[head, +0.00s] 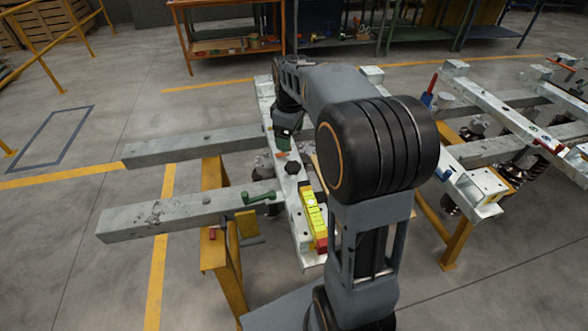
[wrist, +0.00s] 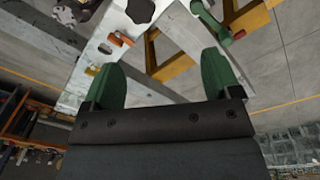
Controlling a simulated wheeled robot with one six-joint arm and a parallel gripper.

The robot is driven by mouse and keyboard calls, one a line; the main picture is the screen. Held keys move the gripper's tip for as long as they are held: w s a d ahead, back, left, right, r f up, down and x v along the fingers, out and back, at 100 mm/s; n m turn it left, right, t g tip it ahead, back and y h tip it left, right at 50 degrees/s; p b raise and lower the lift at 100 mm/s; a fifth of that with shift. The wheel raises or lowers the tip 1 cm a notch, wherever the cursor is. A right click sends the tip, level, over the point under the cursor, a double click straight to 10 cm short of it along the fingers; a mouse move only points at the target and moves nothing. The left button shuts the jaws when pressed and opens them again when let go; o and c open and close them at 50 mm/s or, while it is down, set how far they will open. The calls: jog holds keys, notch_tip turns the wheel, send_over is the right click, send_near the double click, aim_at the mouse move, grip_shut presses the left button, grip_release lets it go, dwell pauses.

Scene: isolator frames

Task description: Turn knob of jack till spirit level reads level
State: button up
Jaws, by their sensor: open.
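A black knob (head: 292,167) sits on the pale steel beam (head: 297,196); it also shows at the top of the wrist view (wrist: 140,10). The yellow spirit level (head: 312,212) lies along the beam nearer me; its bubble is too small to read. A green crank handle (head: 258,198) stands left of the beam, also at the upper right of the wrist view (wrist: 212,22). My gripper (wrist: 161,58) is open and empty, with two green fingers apart above the beam. In the head view it is beyond the knob, apart from it. The jack's body is mostly hidden.
Two grey bars (head: 190,146) extend left over yellow supports (head: 232,272). A small orange-red part (wrist: 122,40) is on the beam near the knob. Another frame with fittings (head: 490,100) stands right. Open floor lies left; workbenches (head: 225,45) stand behind.

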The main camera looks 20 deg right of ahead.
aim_at(294, 165)
jog(key=w+d+f, duration=0.1)
jog(key=f, duration=0.4)
jog(key=w+d+f+n+b, duration=0.1)
jog(key=f, duration=0.5)
jog(key=w+d+f+n+b, duration=0.1)
jog(key=f, duration=0.4)
jog(key=shift+w+d+f+g, duration=0.1)
jog(key=shift+w+f+g, duration=0.25)
jog(key=shift+w+g, duration=0.05)
jog(key=c, duration=0.9)
